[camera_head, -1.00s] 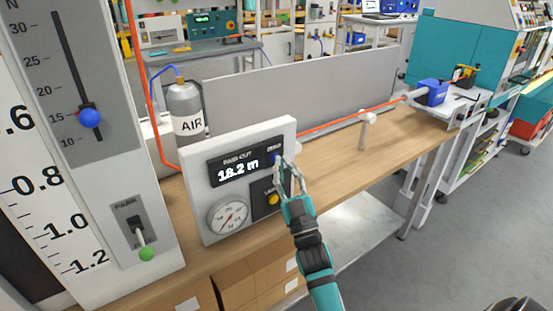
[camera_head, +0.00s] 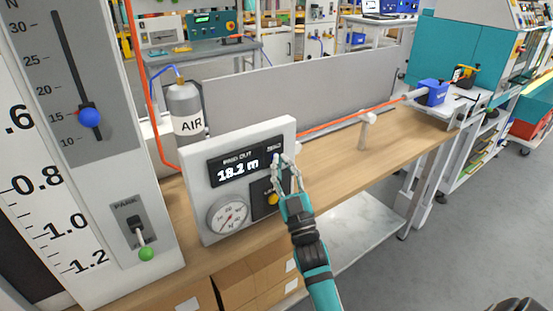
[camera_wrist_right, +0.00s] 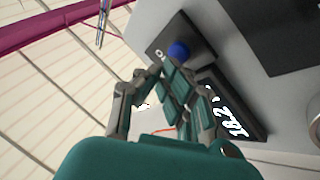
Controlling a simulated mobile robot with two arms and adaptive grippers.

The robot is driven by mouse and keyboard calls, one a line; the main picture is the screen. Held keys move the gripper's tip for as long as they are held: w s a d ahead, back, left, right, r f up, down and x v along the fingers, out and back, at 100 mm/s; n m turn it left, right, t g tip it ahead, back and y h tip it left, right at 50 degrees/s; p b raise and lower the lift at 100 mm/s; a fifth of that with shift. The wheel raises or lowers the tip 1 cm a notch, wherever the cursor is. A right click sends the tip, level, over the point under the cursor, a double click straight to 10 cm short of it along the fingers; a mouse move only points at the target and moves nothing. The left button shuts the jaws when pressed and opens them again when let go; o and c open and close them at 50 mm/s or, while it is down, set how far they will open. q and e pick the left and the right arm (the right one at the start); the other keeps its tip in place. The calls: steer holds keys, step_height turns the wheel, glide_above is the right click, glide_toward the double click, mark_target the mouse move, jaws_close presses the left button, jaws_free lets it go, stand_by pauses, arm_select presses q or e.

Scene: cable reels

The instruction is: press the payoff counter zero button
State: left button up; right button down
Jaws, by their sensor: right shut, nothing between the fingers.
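The payoff counter is a white panel (camera_head: 196,178) on the wooden bench. Its dark PAID OUT display (camera_head: 238,170) reads 18.2 m. The blue zero button sits at the display's right end, mostly behind my fingers in the head view; it shows clearly in the right wrist view (camera_wrist_right: 178,50). My right gripper (camera_head: 288,168) is shut and empty, with its fingertips at the panel's right side, close to the button. In the right wrist view the fingertips (camera_wrist_right: 163,76) are just beside the button; I cannot tell whether they touch it. My left gripper is not in view.
A yellow button (camera_head: 273,198) and a round gauge (camera_head: 228,215) are on the panel's lower part. A grey AIR bottle (camera_head: 187,110) stands behind it. An orange cable (camera_head: 335,122) runs over a post (camera_head: 364,132). A tall scale column with a green-knobbed lever (camera_head: 146,253) stands left.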

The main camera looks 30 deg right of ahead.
steer(key=shift+w, duration=0.4)
stand_by(0.4)
stand_by(0.4)
steer(key=shift+s, duration=0.85)
steer(key=shift+s+d+p, duration=0.15)
steer(key=shift+s+p, duration=0.35)
steer(key=shift+s, duration=0.75)
steer(key=shift+s+d+p, duration=0.1)
steer(key=shift+s+p, duration=0.4)
steer(key=shift+s, duration=0.75)
